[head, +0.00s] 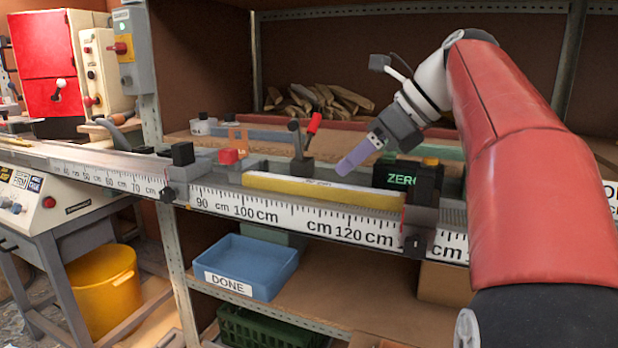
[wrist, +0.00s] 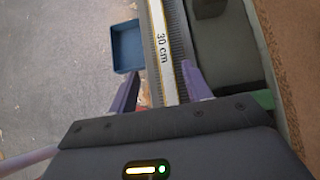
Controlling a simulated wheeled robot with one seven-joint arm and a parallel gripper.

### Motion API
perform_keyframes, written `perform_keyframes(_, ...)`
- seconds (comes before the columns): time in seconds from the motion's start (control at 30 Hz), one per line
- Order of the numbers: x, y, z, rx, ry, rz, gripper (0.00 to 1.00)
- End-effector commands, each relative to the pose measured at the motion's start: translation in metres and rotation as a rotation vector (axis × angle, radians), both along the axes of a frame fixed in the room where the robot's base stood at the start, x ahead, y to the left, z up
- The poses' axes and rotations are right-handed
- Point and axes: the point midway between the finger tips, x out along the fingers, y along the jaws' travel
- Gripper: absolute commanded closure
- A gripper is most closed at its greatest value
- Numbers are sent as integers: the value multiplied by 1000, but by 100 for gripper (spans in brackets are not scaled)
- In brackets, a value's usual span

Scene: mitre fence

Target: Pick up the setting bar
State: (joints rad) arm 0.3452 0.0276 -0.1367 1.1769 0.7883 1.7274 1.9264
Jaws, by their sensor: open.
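The setting bar (head: 325,191) is a long yellow bar with a pale top and a small printed label. It lies along the scaled fence, between the grey stop at its left and the dark ZERO block at its right. In the wrist view the bar (wrist: 158,22) shows its top marked "30 cm". My gripper (head: 350,164) has purple fingers and points down just above the right half of the bar. In the wrist view my gripper (wrist: 160,75) is open, with one finger on each side of the bar and nothing held.
A dark block with a green ZERO display (head: 402,180) stands close right of my fingers. A red-handled clamp (head: 305,135) rises behind the bar. A grey stop (head: 182,170) sits at the left. A blue DONE tray (head: 245,264) is on the shelf below.

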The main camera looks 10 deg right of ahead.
Motion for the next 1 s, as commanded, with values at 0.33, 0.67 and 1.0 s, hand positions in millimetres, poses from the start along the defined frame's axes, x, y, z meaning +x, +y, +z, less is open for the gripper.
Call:
perform_keyframes(0.33,11,16,-21,7,5,-3,51)
perform_keyframes(0.67,29,40,-54,6,5,-3,51)
perform_keyframes(1.0,32,43,-56,5,3,-4,56)
